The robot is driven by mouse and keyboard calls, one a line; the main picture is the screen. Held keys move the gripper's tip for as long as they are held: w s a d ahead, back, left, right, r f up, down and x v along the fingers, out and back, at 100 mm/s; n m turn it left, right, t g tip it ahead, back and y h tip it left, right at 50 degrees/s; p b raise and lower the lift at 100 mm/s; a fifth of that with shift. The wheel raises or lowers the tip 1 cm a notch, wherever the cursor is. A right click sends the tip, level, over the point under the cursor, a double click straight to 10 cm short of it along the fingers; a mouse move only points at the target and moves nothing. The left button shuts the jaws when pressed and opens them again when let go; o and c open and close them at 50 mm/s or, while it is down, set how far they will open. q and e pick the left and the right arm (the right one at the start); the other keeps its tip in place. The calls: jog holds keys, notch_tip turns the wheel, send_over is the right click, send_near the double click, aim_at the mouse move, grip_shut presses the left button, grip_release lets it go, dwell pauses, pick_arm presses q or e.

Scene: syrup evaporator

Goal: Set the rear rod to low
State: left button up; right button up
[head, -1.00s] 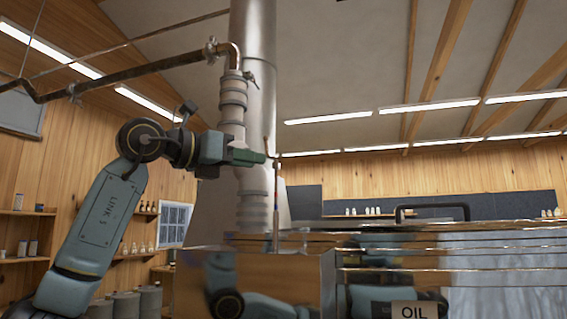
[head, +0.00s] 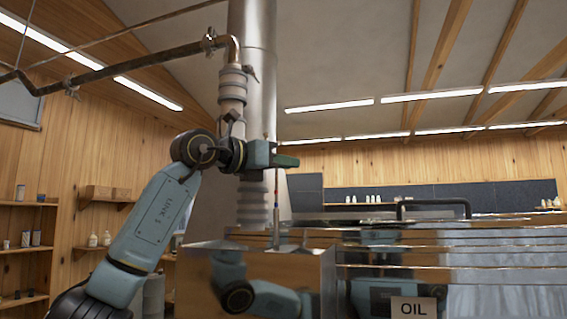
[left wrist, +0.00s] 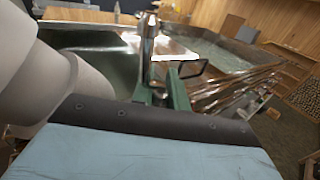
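A thin upright rod (head: 276,208) stands behind the front metal box, close to the wide steel stack. Its upper end is hidden by or meets my left gripper in the head view. My left gripper (head: 287,161) is level, pointing right, at the height of the rod's top. In the left wrist view its two green fingers (left wrist: 162,92) stand apart, with no object clearly clamped between them. A shiny metal post (left wrist: 148,42) rises just beyond the fingertips; I cannot tell whether it touches them. My right gripper is not in view.
The steel stack (head: 252,70) and a copper pipe (head: 130,66) stand behind and above my left arm. The shiny metal box (head: 290,262) and the pan with an OIL sign (head: 413,307) fill the lower front. A black handle (head: 432,203) rises over the pan.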

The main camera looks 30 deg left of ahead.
pick_arm(q)
grip_shut()
notch_tip(320, 180, down, 3)
jog(key=shift+w+f+b, duration=0.1)
jog(key=shift+b, duration=0.85)
jog(key=shift+o, duration=2.1)
grip_release()
jog(key=shift+s, duration=0.2)
